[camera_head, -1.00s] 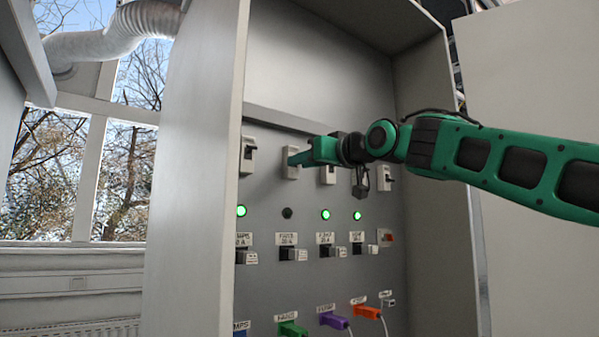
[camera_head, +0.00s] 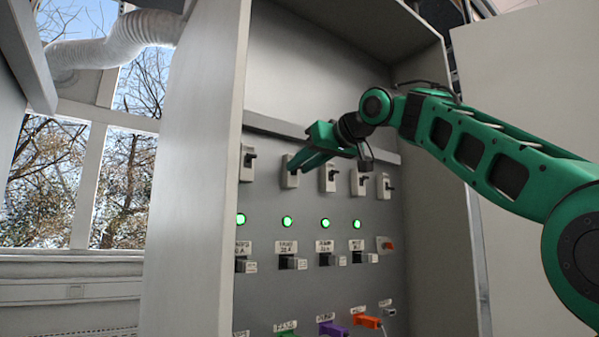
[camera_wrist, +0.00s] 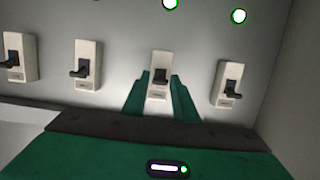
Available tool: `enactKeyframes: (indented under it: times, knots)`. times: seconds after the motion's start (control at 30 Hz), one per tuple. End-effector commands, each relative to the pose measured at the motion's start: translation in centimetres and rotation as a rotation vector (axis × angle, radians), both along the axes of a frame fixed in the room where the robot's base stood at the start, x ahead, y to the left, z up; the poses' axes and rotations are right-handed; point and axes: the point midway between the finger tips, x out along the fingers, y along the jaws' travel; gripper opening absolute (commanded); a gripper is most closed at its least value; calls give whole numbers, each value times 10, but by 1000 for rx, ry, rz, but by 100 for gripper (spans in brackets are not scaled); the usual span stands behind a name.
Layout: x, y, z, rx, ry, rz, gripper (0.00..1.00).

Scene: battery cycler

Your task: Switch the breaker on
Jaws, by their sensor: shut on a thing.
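The breaker (camera_head: 291,182) is a pale switch with a dark lever, second from the left in the row on the cabinet's back panel. In the wrist view the breaker (camera_wrist: 158,92) stands between my two green fingers, its lever (camera_wrist: 160,75) showing. My gripper (camera_head: 289,166) reaches it from the upper right and is shut on it; I cannot tell whether the fingers touch its body or its lever. My fingers and palm hide its upper part in the head view. The lamp (camera_head: 287,221) below it glows green.
Similar breakers stand close by on the left (camera_head: 247,163) and right (camera_head: 328,180). Other lamps (camera_head: 325,223) glow green. Lower are labelled dark switches (camera_head: 288,262) and coloured plugs (camera_head: 367,321). The cabinet's left side wall (camera_head: 190,180) bounds the space.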

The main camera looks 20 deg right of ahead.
Motion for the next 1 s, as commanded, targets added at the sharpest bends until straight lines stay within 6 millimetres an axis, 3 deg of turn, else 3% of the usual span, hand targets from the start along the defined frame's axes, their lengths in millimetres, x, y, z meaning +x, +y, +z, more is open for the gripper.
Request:
enactKeyframes:
  times: [0.37, 0.4, 0.47, 0.8, 1.0]
  knots:
    - [0, -4, 3, 4, -5, -9, 4]
    - [0, -4, 3, 4, -5, -9, 33]
    - [0, -4, 3, 4, -4, -8, 45]
    - [-2, -3, 2, 2, -2, -3, 45]
    - [-25, -10, 8, 3, -3, -2, 45]
